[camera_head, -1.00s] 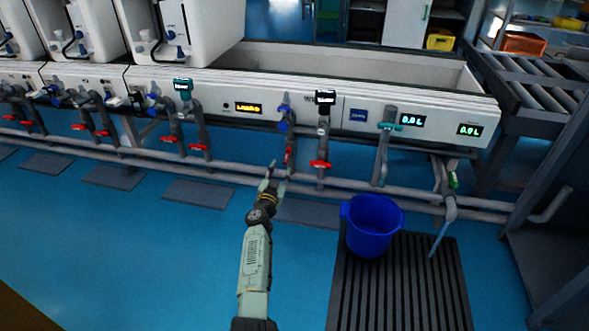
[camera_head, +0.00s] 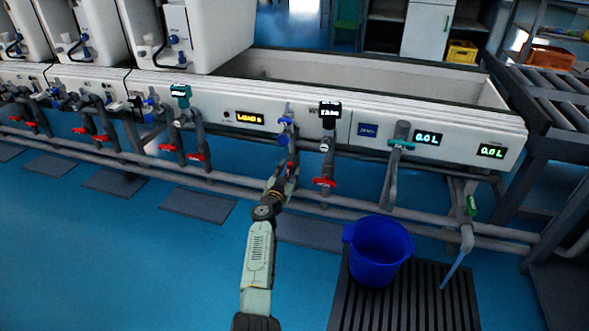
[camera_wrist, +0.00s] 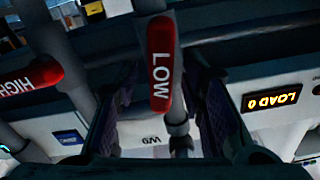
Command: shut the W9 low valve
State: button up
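The W9 low valve has a red handle marked LOW (camera_wrist: 161,65), seen in the wrist view lying lengthwise along its grey pipe. My gripper (camera_wrist: 160,115) is open, with one dark finger on each side of the handle's line and clear gaps to both. How deep the handle sits between the fingers I cannot tell. A W9 label (camera_wrist: 152,140) shows on the white panel behind. In the head view my gripper (camera_head: 283,178) is at the low valve's pipe and largely hides the handle.
A red HIGH handle (camera_wrist: 30,78) sits close by, turned across its pipe; it also shows in the head view (camera_head: 324,182). A lit LOAD display (camera_wrist: 272,99) is on the panel. A blue bucket (camera_head: 378,252) stands on a dark slatted mat (camera_head: 425,300).

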jog(key=shift+w, duration=0.3)
jog(key=shift+c, duration=0.6)
grip_shut()
